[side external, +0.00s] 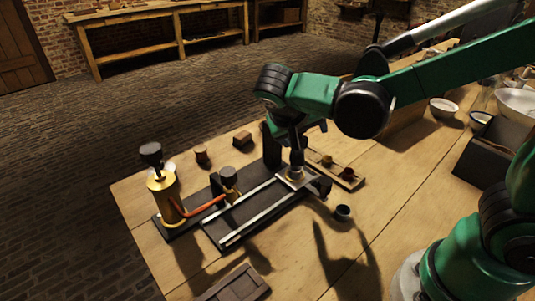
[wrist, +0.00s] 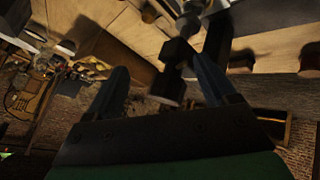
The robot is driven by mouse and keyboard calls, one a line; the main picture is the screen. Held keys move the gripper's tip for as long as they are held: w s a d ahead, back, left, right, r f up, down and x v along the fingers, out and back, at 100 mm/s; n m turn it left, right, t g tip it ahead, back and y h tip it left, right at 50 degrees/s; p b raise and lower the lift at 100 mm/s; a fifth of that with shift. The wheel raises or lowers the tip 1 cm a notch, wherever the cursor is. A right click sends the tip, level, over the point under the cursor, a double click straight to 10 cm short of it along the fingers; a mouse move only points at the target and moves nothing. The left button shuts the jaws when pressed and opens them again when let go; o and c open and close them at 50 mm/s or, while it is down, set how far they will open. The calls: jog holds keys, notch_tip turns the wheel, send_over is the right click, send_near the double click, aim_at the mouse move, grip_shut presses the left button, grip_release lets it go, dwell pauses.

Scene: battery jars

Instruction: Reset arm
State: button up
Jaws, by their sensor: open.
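My gripper (side external: 284,148) points down over the back right end of a dark apparatus board (side external: 212,238) on the wooden table. In the wrist view my gripper (wrist: 158,64) has its two fingers apart. A dark knob on a stem (wrist: 178,54) shows between them, and I cannot tell if either finger touches it. In the side view a brass-based upright post (side external: 296,172) stands just below the gripper, partly hidden by it. A brass jar with a black knob (side external: 165,195) stands at the board's left end, with a red tube (side external: 207,207) running towards a smaller brass piece (side external: 229,184).
Two pale rails (side external: 252,215) run along the board. A dark flat case (side external: 236,285) lies at the front edge. White bowls (side external: 443,107) stand far right.

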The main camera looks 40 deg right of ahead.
jog(key=s+n+t+y, duration=0.1)
jog(key=n+y, duration=0.1)
jog(key=s+n+t+y, duration=0.2)
jog(key=y, duration=0.1)
jog(key=s+n+t+y, duration=0.1)
jog(key=n+y, duration=0.1)
jog(key=shift+s+a+r+y, duration=0.25)
jog(key=shift+s+y, duration=0.05)
jog(key=shift+y, duration=0.1)
